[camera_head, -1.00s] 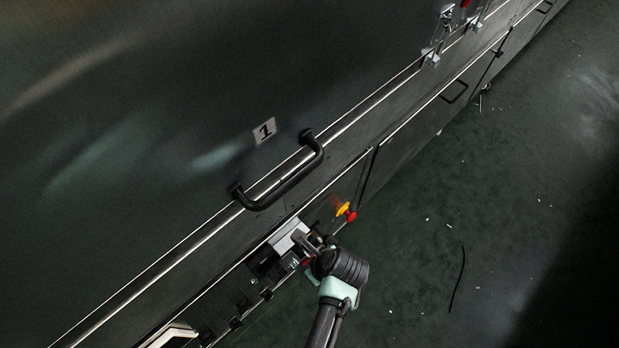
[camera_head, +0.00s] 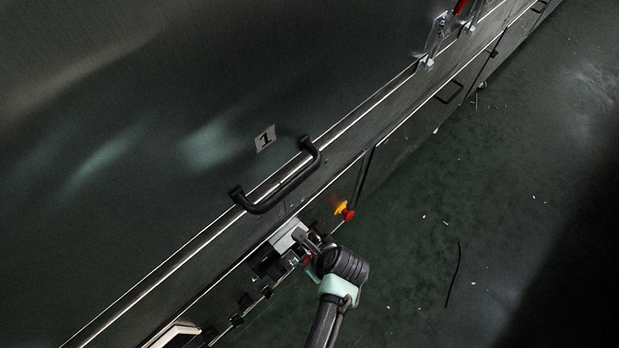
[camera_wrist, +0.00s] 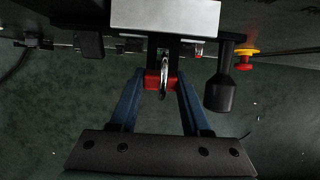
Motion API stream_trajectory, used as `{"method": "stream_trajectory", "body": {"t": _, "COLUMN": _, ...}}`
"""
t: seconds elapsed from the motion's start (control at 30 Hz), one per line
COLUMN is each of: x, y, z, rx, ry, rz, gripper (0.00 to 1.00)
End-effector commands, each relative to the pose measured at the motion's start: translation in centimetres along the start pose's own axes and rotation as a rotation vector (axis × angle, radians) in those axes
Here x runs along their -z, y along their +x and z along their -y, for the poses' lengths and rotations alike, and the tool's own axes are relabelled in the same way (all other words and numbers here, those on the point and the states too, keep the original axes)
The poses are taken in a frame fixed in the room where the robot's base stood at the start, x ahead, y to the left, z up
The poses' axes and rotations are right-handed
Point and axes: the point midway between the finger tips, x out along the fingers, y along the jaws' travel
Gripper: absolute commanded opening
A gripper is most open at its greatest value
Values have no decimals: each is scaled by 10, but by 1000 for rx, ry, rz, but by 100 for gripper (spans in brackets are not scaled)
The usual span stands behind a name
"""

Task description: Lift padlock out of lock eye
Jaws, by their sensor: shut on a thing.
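The padlock has a red body (camera_wrist: 153,79) and a silver shackle (camera_wrist: 163,70). In the wrist view, the blue fingers of my gripper (camera_wrist: 160,88) are shut on the red body from both sides. The shackle stands upright between two black prongs (camera_wrist: 173,52) below a pale metal plate (camera_wrist: 165,15). I cannot tell whether the shackle still passes through the lock eye. In the head view, my gripper (camera_head: 308,252) is at the machine's side below the pale plate (camera_head: 287,235), and only a bit of red shows there.
A black knob-like cylinder (camera_wrist: 221,90) hangs close to the right finger. A red and yellow emergency button (camera_head: 345,211) sits right of my gripper. A black door handle (camera_head: 280,190) is above, beside a "1" label (camera_head: 265,138). The green floor (camera_head: 420,250) is open to the right.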

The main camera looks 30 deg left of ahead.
Motion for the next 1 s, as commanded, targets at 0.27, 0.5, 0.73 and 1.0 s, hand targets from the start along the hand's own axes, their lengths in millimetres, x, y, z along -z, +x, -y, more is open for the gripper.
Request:
{"method": "stream_trajectory", "body": {"t": 0.27, "x": -2, "y": -11, "z": 0, "rx": 0, "ry": 0, "rz": 1, "gripper": 7}}
{"method": "stream_trajectory", "body": {"t": 0.5, "x": -4, "y": -19, "z": 0, "rx": 0, "ry": -1, "rz": 1, "gripper": 7}}
{"method": "stream_trajectory", "body": {"t": 0.73, "x": -5, "y": -27, "z": 0, "rx": 0, "ry": 0, "rz": 1, "gripper": 7}}
{"method": "stream_trajectory", "body": {"t": 1.0, "x": -6, "y": -36, "z": 0, "rx": 0, "ry": 0, "rz": 0, "gripper": 7}}
